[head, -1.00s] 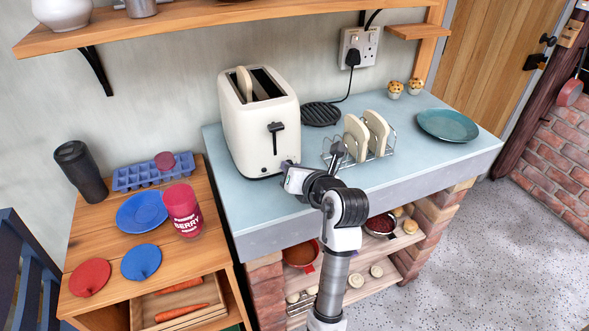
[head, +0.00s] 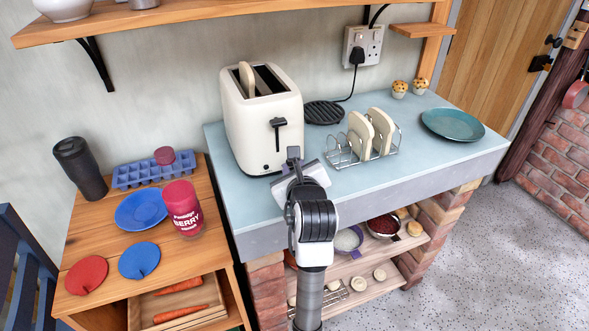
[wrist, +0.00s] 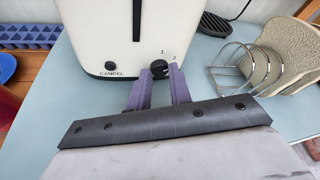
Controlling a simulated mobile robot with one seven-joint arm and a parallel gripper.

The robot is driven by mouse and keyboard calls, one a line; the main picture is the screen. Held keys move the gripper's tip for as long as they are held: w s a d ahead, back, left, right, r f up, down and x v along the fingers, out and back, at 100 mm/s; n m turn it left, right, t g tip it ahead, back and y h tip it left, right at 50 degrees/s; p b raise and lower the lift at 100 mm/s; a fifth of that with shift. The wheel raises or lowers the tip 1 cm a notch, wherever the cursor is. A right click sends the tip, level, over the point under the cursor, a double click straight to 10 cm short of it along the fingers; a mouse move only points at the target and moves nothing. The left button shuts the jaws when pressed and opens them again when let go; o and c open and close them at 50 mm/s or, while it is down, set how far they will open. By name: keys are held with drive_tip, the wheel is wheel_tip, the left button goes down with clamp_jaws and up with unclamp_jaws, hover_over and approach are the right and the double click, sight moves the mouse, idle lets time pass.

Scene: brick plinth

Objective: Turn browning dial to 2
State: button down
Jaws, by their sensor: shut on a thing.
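The cream toaster (head: 247,135) stands on the pale blue counter with a slice of bread (head: 246,78) showing in one slot and a dark lever (head: 278,130) on its front. In the wrist view the black browning dial (wrist: 160,69) sits low on the toaster's front, with small marks 1 and 2 above and right of it. I cannot make out where its pointer stands. The black CANCEL button (wrist: 110,65) is to its left. My gripper (wrist: 159,78) is shut on the dial, one purple finger on each side. In the head view my arm hides the dial.
A wire rack (head: 340,157) with bread slices stands right of the toaster, close to my gripper. A teal plate (head: 453,124) and two muffins are further right. A wooden side table (head: 110,225) with a red cup (head: 182,208) is on the left.

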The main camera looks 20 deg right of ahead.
drive_tip(key=shift+n+h, duration=0.3)
drive_tip(key=shift+n, duration=0.2)
drive_tip(key=c, duration=1.3)
unclamp_jaws()
drive_tip(key=shift+s, duration=0.1)
